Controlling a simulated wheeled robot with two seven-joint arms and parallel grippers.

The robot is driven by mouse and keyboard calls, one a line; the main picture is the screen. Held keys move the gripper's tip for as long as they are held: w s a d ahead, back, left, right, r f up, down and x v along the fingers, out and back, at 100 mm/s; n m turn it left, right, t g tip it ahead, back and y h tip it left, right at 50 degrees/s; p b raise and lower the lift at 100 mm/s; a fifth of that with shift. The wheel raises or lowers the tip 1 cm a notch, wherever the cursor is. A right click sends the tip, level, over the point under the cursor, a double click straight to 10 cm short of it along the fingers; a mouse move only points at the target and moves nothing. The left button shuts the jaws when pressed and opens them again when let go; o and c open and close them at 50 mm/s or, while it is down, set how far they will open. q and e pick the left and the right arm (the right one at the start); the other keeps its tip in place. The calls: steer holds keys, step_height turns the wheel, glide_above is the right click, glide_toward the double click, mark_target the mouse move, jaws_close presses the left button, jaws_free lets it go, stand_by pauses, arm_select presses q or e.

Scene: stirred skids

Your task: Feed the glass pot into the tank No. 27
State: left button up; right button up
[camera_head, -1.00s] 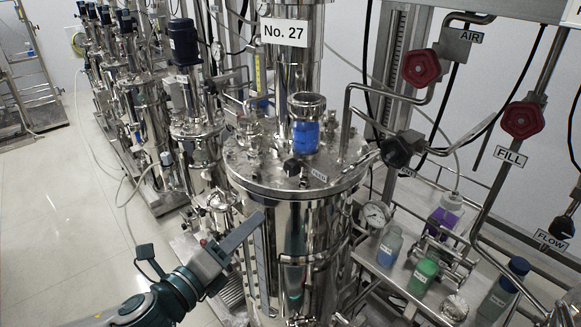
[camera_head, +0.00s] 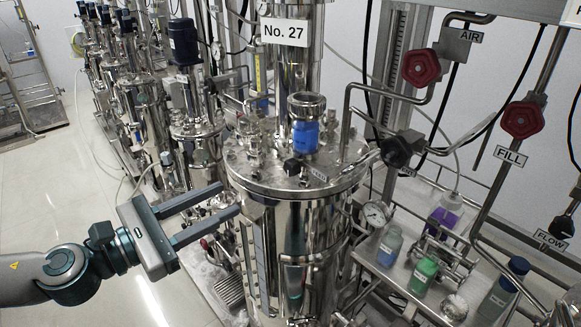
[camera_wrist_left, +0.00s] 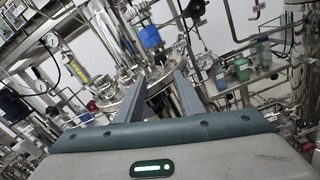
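The tank No. 27 (camera_head: 270,222) is a steel vessel with a flat lid (camera_head: 262,178); its "No. 27" label (camera_head: 285,31) hangs on the column above. A blue fitting or vessel (camera_head: 305,137) under a metal-rimmed top stands on the lid; it also shows in the wrist view (camera_wrist_left: 149,37). Bottles with blue (camera_head: 389,246), green (camera_head: 422,275) and purple (camera_head: 446,217) contents stand on the right bench; I cannot tell which item is the glass pot. My left gripper (camera_head: 230,198) is open and empty, fingers pointing at the tank's left side just below the lid. My right gripper is not in view.
Pipes with red AIR (camera_head: 421,67) and FILL (camera_head: 523,119) valves cross the right side. A dark-capped bottle (camera_head: 504,288) stands at the bench's front right. More steel tanks (camera_head: 140,100) line the back left. The floor at left (camera_head: 75,195) is clear.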

arm_select(q)
steer(key=shift+w+d, duration=0.1)
stand_by(0.3)
steer(key=p, duration=0.3)
glide_toward(288, 168)
steer(key=x, duration=0.9)
steer(key=shift+w+d, duration=0.15)
steer(key=shift+d, duration=0.05)
steer(key=shift+w+d, duration=0.35)
steer(key=c, duration=0.8)
